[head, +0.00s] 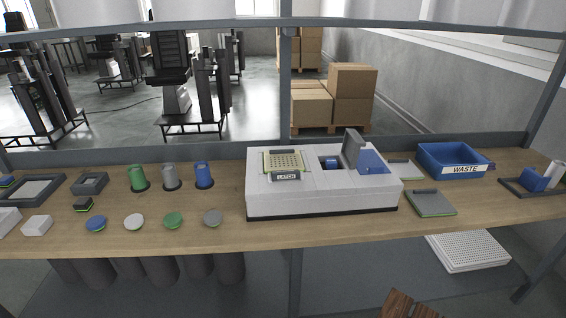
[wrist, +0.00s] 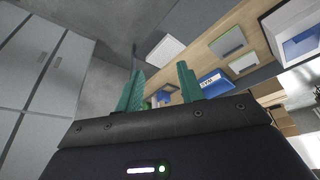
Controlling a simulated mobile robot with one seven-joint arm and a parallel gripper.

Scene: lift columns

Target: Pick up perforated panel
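A white perforated panel (head: 467,250) lies on the lower shelf under the right part of the bench in the head view. A pale flat panel, probably the same one, shows in the wrist view (wrist: 165,50), beyond my fingers; its holes cannot be made out there. A smaller yellowish perforated plate (head: 283,161) sits on top of the white machine (head: 320,190), behind a latch label. My gripper (wrist: 160,72) shows only in the wrist view, with its two teal fingers apart and nothing between them. It is apart from the panel.
The wooden bench (head: 340,230) overhangs the lower shelf (head: 380,275). A bench post (head: 295,275) stands left of the panel. A blue waste bin (head: 452,160) and a grey panel (head: 432,203) are on the bench. A brown wooden object (head: 408,305) is at the bottom edge.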

